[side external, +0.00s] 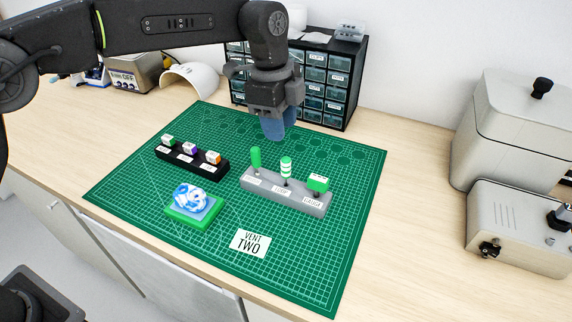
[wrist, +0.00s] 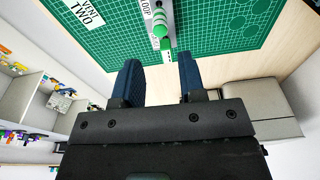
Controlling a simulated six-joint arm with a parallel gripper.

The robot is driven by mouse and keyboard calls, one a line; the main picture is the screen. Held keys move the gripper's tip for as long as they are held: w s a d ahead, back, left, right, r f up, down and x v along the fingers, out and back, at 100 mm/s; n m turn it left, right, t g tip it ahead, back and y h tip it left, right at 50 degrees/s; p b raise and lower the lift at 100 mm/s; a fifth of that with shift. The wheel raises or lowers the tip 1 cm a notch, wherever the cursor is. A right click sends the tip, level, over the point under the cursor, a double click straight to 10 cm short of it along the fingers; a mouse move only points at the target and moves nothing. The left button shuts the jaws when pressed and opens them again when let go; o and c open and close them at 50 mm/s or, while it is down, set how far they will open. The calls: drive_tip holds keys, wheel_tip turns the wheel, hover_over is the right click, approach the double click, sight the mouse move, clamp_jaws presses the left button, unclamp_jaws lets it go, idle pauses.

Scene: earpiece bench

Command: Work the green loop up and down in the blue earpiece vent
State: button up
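My gripper (side external: 279,134) hangs above and behind the grey rack, pointing down. In the wrist view its blue fingers (wrist: 158,72) are spread apart with nothing between them. The grey rack (side external: 271,194) holds three green-handled tools upright: a plain green handle (side external: 256,159), a green-and-white striped handle (side external: 286,166) and a green block-headed one (side external: 318,183). A label reading LOOP (wrist: 146,8) is on the rack in the wrist view, beside a striped handle (wrist: 160,28). The tools' lower ends are hidden. The blue-and-white swirled earpiece (side external: 192,197) sits on a green base (side external: 196,217).
A card reading VENT TWO (side external: 250,241) lies on the green cutting mat (side external: 297,266). A black rack (side external: 190,161) with several coloured cubes stands left of the grey rack. A drawer cabinet (side external: 341,86) is behind my gripper. Grey machines (side external: 520,235) stand at right.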

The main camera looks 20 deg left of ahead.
sight(285, 158)
drive_tip(key=shift+d+f, duration=0.15)
drive_tip(key=shift+f, duration=1.3)
drive_tip(key=shift+d+f, duration=0.2)
drive_tip(key=shift+f, duration=1.2)
drive_tip(key=shift+d+f, duration=0.15)
drive_tip(key=shift+f, duration=1.3)
clamp_jaws()
drive_tip(key=shift+r, duration=1.6)
drive_tip(key=shift+r, duration=2.45)
